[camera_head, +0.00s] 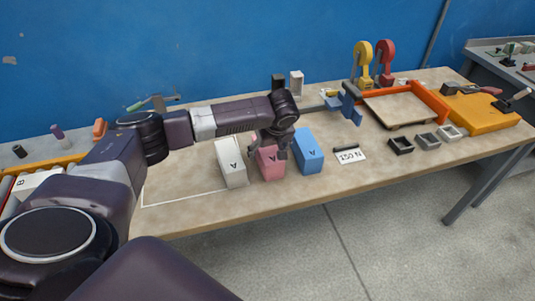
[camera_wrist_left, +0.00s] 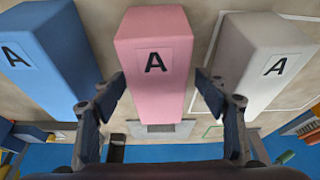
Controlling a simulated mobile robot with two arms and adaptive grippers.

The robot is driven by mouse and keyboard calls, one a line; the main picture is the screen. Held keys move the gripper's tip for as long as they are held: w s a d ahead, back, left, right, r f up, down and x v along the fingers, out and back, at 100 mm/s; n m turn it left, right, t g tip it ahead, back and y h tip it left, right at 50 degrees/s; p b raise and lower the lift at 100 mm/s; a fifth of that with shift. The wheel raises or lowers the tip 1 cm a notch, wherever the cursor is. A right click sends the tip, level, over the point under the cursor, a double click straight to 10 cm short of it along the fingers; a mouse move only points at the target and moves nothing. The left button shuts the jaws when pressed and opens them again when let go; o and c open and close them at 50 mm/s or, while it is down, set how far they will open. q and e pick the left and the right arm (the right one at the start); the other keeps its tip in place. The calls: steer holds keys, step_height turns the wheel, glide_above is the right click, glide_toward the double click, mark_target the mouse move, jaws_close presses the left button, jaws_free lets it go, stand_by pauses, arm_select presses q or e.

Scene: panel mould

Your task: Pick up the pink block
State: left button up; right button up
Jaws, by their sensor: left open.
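The pink block (camera_head: 270,163) stands on the table between a white block (camera_head: 231,164) and a blue block (camera_head: 308,152), each with a letter A. In the left wrist view, the pink block (camera_wrist_left: 156,60) is in the middle, with the blue block (camera_wrist_left: 55,55) on the left and the white block (camera_wrist_left: 262,62) on the right. My left gripper (camera_head: 268,148) is at the pink block's upper part in the head view. Its fingers (camera_wrist_left: 160,88) are open, one on each side of the block, with gaps visible. My right gripper is not in view.
The neighbouring blocks leave narrow room beside the pink one. Small dark and white holders (camera_head: 297,83) stand behind. An orange-framed tray (camera_head: 402,108), a yellow case (camera_head: 482,110) and a "150 N" card (camera_head: 349,155) lie to the right. The table's front edge is clear.

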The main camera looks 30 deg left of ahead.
arm_select(q)
steer(key=x, duration=0.2)
steer(key=shift+w+f, duration=0.2)
steer(key=shift+f, duration=0.15)
steer(key=shift+r, duration=0.1)
steer(key=c, duration=1.5)
steer(key=shift+c, duration=1.1)
steer(key=shift+a, duration=0.1)
jaws_close()
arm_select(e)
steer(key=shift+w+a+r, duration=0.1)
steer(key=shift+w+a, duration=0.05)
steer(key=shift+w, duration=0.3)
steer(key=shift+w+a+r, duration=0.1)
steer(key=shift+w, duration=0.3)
arm_select(q)
steer(key=shift+r, duration=0.15)
